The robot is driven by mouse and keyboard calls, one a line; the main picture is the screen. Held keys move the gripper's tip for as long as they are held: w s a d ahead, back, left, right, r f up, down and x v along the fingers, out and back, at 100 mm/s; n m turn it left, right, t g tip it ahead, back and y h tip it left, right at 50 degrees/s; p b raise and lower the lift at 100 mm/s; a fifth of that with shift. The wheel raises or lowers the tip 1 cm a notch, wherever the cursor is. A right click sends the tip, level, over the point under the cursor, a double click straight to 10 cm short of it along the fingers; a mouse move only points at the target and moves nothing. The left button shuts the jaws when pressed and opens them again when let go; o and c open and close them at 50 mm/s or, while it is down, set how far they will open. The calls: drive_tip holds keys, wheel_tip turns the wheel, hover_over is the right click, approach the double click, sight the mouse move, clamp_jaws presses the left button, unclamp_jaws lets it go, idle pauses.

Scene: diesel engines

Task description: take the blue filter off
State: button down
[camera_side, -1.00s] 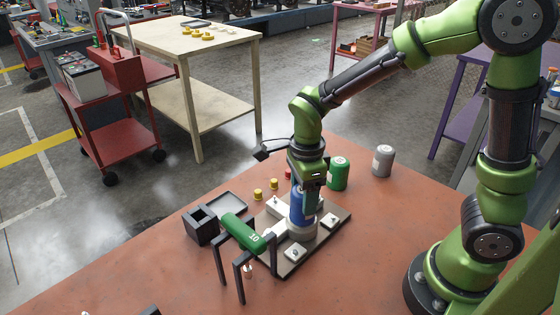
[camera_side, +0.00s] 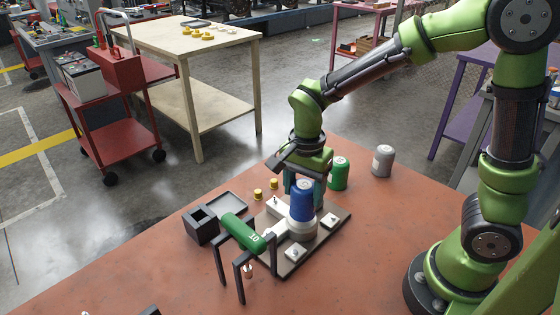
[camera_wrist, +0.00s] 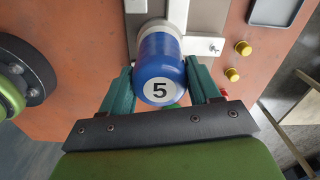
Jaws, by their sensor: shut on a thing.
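The blue filter (camera_side: 302,203) stands upright on a pale round seat (camera_side: 303,229) on the grey plate (camera_side: 334,232). I cannot tell whether it is loose in the seat. In the wrist view the blue filter (camera_wrist: 163,60) shows a white label with a 5 on its end. My gripper (camera_wrist: 160,74) has its two teal fingers on opposite sides of the filter, shut on it. In the side view my gripper (camera_side: 304,183) is at the filter's upper part, and the filter hides some of the fingers.
A green filter marked 10 (camera_side: 241,231) lies on a black rack in front of the plate. A green canister (camera_side: 338,173) and a grey canister (camera_side: 383,161) stand behind. A black open box (camera_side: 201,225), a shallow tray (camera_side: 226,204) and yellow caps (camera_side: 258,194) are left.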

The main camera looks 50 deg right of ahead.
drive_tip(key=shift+r, duration=2.65)
